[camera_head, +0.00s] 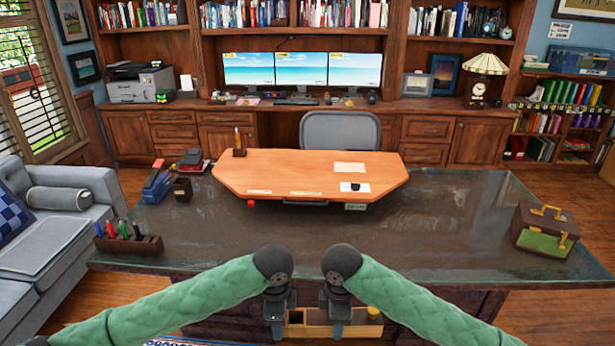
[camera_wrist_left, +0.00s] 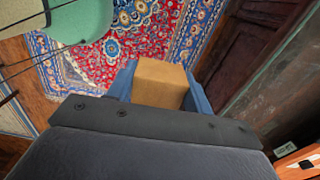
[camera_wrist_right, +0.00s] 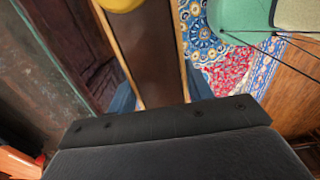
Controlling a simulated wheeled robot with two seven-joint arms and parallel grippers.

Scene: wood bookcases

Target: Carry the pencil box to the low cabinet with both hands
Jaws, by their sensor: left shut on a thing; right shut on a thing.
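The pencil box (camera_head: 364,331), a tan wooden box with dark compartments and a yellow round thing at its right end, hangs low in front of me at the bottom of the head view. My left gripper (camera_head: 278,326) is shut on its left end, which shows as a tan block (camera_wrist_left: 160,82) in the left wrist view. My right gripper (camera_head: 337,328) is shut on the box further right; the right wrist view shows its brown inside and pale edges (camera_wrist_right: 150,50). Low wooden cabinets (camera_head: 475,142) line the back wall; which one is the task's cannot be told.
A glass-topped desk (camera_head: 440,235) spans the front, carrying a pen holder (camera_head: 128,242), a stapler and a brown box with green (camera_head: 545,232). A sofa (camera_head: 60,220) is at left; floor shows at right.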

